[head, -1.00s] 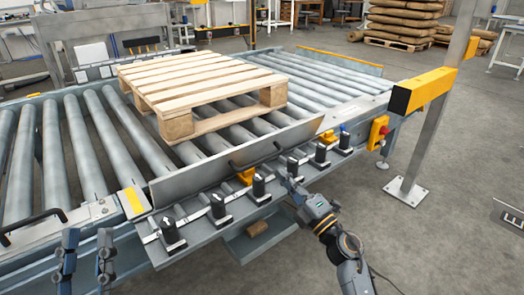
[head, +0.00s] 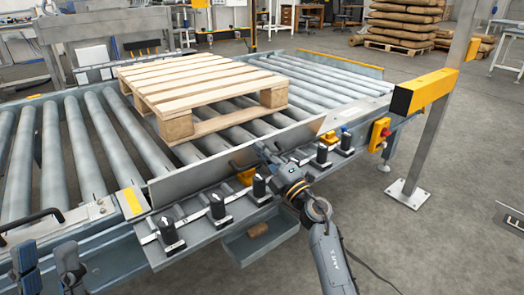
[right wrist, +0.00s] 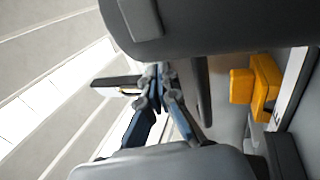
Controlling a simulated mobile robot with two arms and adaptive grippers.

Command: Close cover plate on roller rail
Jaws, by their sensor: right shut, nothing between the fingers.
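The cover plate (head: 190,178) is a long grey metal strip along the near side of the roller rail (head: 97,150). It stands raised and tilted, not flat, with a black handle (head: 236,166) on its outer face. My right gripper (head: 263,151) is shut and empty, at the plate's outer face right of that handle. In the right wrist view its fingertips (right wrist: 156,82) are together beside a dark bar (right wrist: 116,82), probably a handle; contact is unclear. My left gripper (head: 46,258) is at the lower left, its fingers apart, away from the plate.
A wooden pallet (head: 200,82) rests on the rollers behind the plate. Several black clamps (head: 218,206) line the ledge in front. A post with a yellow box (head: 426,92) stands at right.

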